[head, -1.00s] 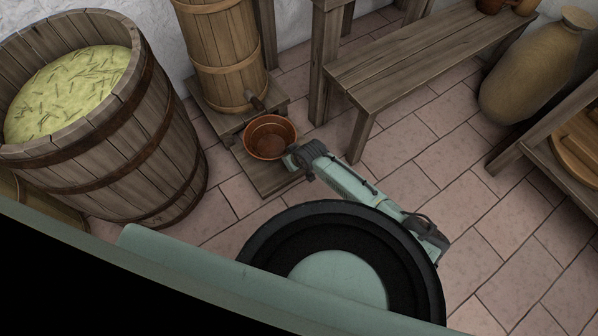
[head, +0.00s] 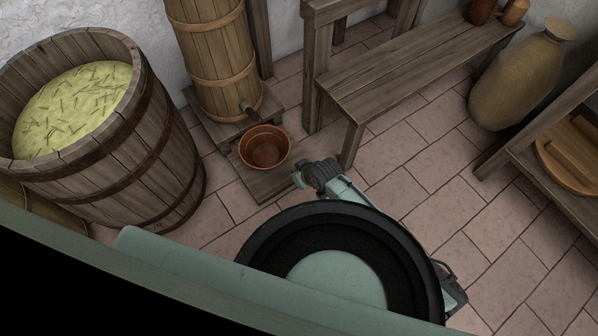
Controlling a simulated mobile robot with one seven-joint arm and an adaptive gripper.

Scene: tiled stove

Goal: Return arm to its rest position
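My gripper (head: 297,178) is at the end of my pale green arm, low and near my body in the head view. It is to the lower right of a brown bowl (head: 265,148) and apart from it. The gripper's fingers are small and partly turned away, so I cannot tell if they are open or shut. Most of my arm is hidden behind the round black and green part of my body. The bowl sits on a low wooden stand (head: 268,187) beneath the spigot of a tall wooden barrel (head: 217,60).
A large wooden tub (head: 160,150) with yellow-green contents stands at the left. A wooden bench (head: 420,70) is at the back, with small brown vessels on it. A big clay jar (head: 520,80) and a wooden table (head: 560,185) are at the right. The tiled floor (head: 430,170) between is open.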

